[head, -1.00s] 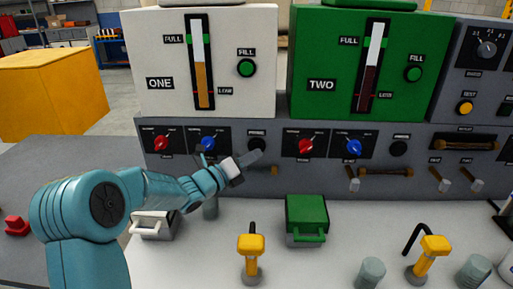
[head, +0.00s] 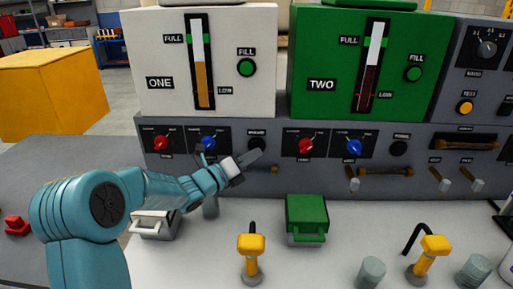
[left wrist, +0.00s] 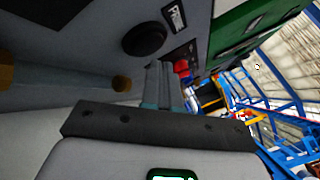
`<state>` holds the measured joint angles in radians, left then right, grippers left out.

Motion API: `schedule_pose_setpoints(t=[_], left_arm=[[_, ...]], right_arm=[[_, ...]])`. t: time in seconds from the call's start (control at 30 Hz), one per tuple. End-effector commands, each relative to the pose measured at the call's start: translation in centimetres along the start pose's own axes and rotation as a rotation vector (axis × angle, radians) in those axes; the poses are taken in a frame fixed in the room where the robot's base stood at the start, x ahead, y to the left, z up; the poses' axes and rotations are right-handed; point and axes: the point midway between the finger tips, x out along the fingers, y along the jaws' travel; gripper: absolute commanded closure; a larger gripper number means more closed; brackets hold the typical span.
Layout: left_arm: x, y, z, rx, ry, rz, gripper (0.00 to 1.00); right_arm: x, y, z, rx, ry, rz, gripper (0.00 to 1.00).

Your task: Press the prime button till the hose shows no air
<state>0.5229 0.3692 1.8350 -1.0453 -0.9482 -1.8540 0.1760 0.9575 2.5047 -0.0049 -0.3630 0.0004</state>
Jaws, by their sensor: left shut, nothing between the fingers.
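The black prime button (head: 257,145) of unit ONE sits on the grey panel, below the white ONE tank. My left gripper (head: 253,157) is shut and empty, its tips just below this button. In the left wrist view the button (left wrist: 145,38) with its label is ahead of the fingers (left wrist: 163,80), which look apart from it. My right gripper is not in view.
Yellow taps (head: 251,245), a green box (head: 306,218) and grey cylinders stand on the white counter.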

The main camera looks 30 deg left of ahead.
Motion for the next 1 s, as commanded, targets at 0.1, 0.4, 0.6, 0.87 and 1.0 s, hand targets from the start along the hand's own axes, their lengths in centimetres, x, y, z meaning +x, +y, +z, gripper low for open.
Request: schedule_pose_setpoints(t=[0.1,0.4,0.6,0.87,1.0], left_arm=[[0.22,0.33,0.0,0.0,0.0,-0.001,1.0],[0.55,0.41,0.36,0.0,0.001,0.0,1.0],[0.56,0.42,0.37,0.0,0.0,0.0,1.0],[0.74,0.58,0.47,0.0,0.0,0.0,1.0],[0.87,0.66,0.57,0.001,0.0,0.0,1.0]], right_arm=[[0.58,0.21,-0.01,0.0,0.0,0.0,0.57],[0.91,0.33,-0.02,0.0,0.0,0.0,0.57],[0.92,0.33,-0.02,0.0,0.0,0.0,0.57],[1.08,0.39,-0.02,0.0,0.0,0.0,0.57],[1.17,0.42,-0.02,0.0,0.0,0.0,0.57]])
